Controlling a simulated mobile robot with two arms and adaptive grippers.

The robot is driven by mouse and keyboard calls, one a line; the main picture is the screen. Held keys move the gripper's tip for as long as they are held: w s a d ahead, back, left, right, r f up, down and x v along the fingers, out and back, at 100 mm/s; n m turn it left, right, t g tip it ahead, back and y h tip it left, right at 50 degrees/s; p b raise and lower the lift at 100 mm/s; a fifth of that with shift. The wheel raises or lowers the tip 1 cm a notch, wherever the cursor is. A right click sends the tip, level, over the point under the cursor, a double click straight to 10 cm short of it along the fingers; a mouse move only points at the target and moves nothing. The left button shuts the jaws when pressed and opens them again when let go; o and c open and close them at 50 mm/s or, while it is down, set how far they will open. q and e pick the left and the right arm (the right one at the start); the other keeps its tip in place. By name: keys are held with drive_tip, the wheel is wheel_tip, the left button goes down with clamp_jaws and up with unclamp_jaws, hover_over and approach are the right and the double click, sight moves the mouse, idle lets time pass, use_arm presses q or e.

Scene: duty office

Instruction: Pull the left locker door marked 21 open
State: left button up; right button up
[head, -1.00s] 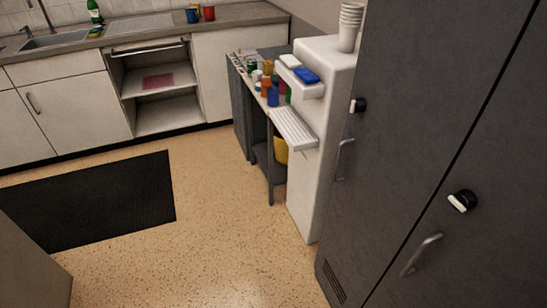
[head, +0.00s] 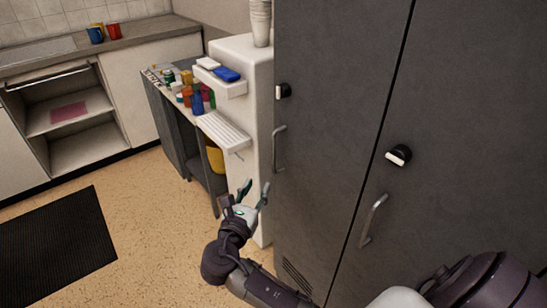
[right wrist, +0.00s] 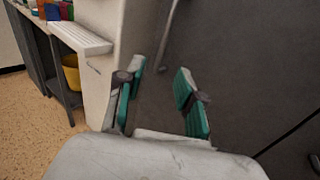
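The dark grey left locker door (head: 325,140) looks shut; I see no number 21 on it. Its upright metal bar handle (head: 279,150) is near its left edge, below a black lock knob (head: 283,90). My right gripper (head: 255,190) is open and empty, below and left of that handle in the head view. In the right wrist view, the lower part of the handle (right wrist: 168,35) shows beyond the spread green-padded fingers (right wrist: 160,72), apart from them. My left gripper is not in view.
The right locker door (head: 460,140) looks shut, with its own handle (head: 373,220) and knob (head: 398,155). A white dispenser (head: 247,115) with stacked cups stands close left of the locker. A small cluttered table (head: 182,140) is beside it. The floor (head: 150,240) in front is clear.

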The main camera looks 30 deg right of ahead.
sight(273, 155)
drive_tip(key=x, duration=0.4)
drive_tip(key=r+x, duration=0.1)
drive_tip(key=x, duration=0.8)
drive_tip(key=shift+d+r, duration=0.3)
drive_tip(key=shift+d, duration=0.15)
drive_tip(key=shift+c, duration=0.3)
clamp_jaws()
